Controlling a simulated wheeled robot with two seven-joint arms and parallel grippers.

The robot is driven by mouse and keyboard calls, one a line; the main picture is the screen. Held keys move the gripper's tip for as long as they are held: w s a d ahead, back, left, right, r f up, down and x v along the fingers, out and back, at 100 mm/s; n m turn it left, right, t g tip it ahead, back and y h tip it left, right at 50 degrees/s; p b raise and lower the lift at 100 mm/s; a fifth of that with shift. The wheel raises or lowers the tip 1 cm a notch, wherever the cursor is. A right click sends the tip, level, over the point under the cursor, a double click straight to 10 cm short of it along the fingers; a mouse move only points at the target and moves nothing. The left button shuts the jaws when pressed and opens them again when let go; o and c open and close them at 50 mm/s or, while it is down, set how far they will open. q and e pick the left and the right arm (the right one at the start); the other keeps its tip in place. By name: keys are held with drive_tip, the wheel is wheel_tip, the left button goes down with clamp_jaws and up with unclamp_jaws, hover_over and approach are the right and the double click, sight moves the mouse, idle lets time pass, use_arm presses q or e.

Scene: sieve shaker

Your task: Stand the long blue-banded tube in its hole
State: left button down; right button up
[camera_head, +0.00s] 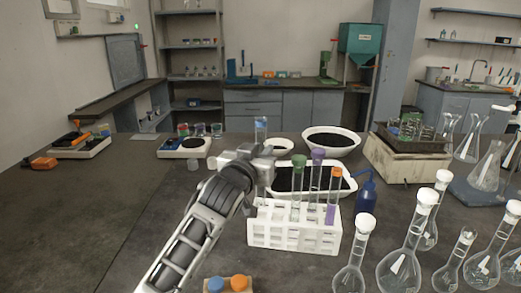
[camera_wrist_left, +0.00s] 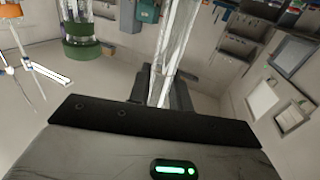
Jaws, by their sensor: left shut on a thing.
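The long blue-banded tube (camera_head: 261,127) is upright in the head view, with its blue band at the top. My left gripper (camera_head: 263,160) is shut on it, above the left end of the white rack (camera_head: 262,238). The glass of the tube also shows in the left wrist view (camera_wrist_left: 178,45), between the fingers (camera_wrist_left: 160,88). The gripper hides the tube's middle, and I cannot tell whether its lower end is in a hole. A green-banded tube (camera_head: 298,172), a purple-banded tube (camera_head: 317,168) and an orange-banded tube (camera_head: 334,183) stand in the rack. My right gripper is not in view.
A white tray of dark material (camera_head: 346,184) lies behind the rack, with a round bowl (camera_head: 350,146) farther back. A blue wash bottle (camera_head: 366,192) and several stoppered flasks (camera_head: 408,250) stand to the right. The table at the left is mostly clear.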

use_arm(q)
drive_tip(key=shift+f, duration=0.1)
idle(0.3)
drive_tip(key=shift+f+b, duration=0.3)
drive_tip(key=shift+f, duration=0.4)
drive_tip(key=shift+f+b, duration=1.1)
drive_tip(key=shift+f, duration=0.8)
